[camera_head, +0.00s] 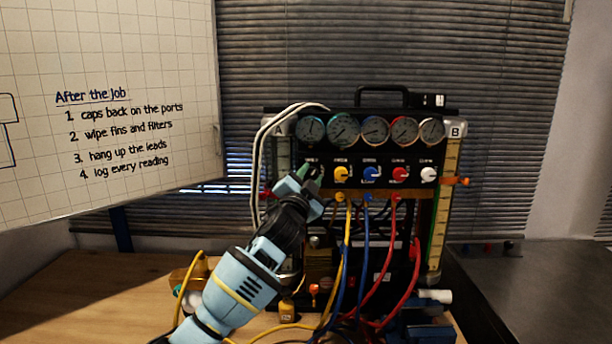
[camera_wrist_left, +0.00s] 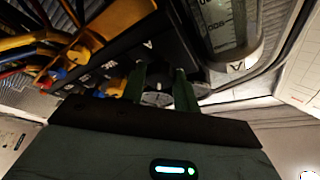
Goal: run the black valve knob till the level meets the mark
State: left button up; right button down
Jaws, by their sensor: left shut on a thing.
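My left gripper (camera_head: 309,177) reaches up to the left end of the knob row on the gauge rig (camera_head: 372,160). It is shut on the black valve knob (camera_wrist_left: 157,98), which shows between the green fingers (camera_wrist_left: 166,88) in the left wrist view. The gripper mostly hides this knob in the head view. Column A (camera_head: 283,152) is at the rig's left; its scale shows close up in the left wrist view (camera_wrist_left: 228,25). I cannot make out a liquid level. My right gripper is not in view.
Yellow (camera_head: 341,173), blue (camera_head: 371,173), red (camera_head: 400,174) and white knobs (camera_head: 429,175) sit right of my gripper, under several dials. Coloured hoses (camera_head: 366,250) hang below. A whiteboard (camera_head: 110,110) stands at left. The wooden bench (camera_head: 90,290) is clear at left.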

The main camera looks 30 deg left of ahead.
pick_arm(q)
jog(key=m+h, duration=0.1)
jog(key=m, duration=0.2)
jog(key=m+g+h, duration=0.1)
jog(key=m, duration=0.2)
jog(key=shift+a+r, duration=0.15)
jog(key=m+g, duration=0.1)
jog(key=m, duration=0.1)
jog(key=m+g, duration=0.1)
jog(key=m, duration=0.2)
jog(key=shift+h, duration=0.3)
jog(key=shift+m, duration=0.3)
jog(key=o, duration=1)
jog(key=shift+c, duration=0.2)
jog(key=shift+r, duration=0.1)
jog(key=shift+s, duration=0.2)
jog(key=s+d, duration=0.1)
jog(key=s, duration=0.6)
jog(key=shift+s+d+r, duration=0.2)
jog(key=shift+r, duration=0.05)
